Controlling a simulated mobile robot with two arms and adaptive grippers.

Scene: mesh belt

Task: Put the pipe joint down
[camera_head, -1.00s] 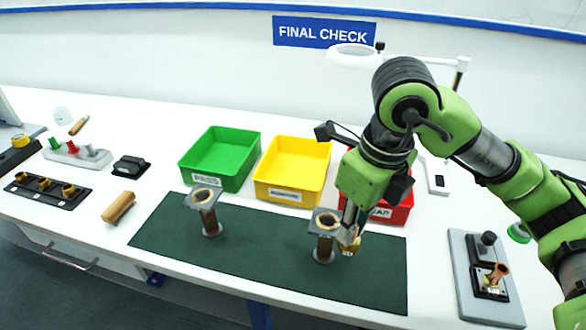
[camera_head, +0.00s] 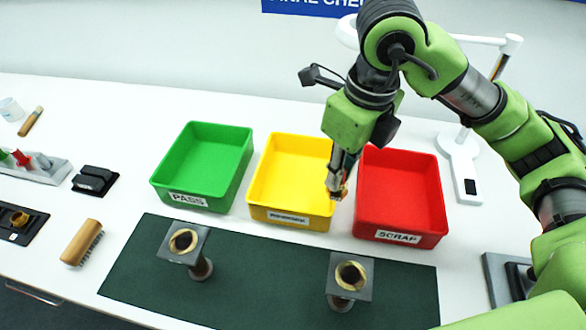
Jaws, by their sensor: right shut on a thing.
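My right gripper (camera_head: 336,186) points down and is shut on the pipe joint (camera_head: 340,193), a small brass-coloured piece mostly hidden by the fingers. In the picture they lie over the right edge of the yellow bin (camera_head: 272,213), beside the gap to the red bin; I cannot tell their exact height. The green bin (camera_head: 177,199), labelled PASS, stands to the left. The red bin (camera_head: 398,239) is labelled SCRAP; the yellow label is too blurred to read. All three bins look empty. My left gripper is out of view.
A dark green mat (camera_head: 259,276) lies in front of the bins. A left stand (camera_head: 184,243) and a right stand (camera_head: 350,278) with ringed tops rise from it. A wooden brush (camera_head: 82,242) lies left of the mat.

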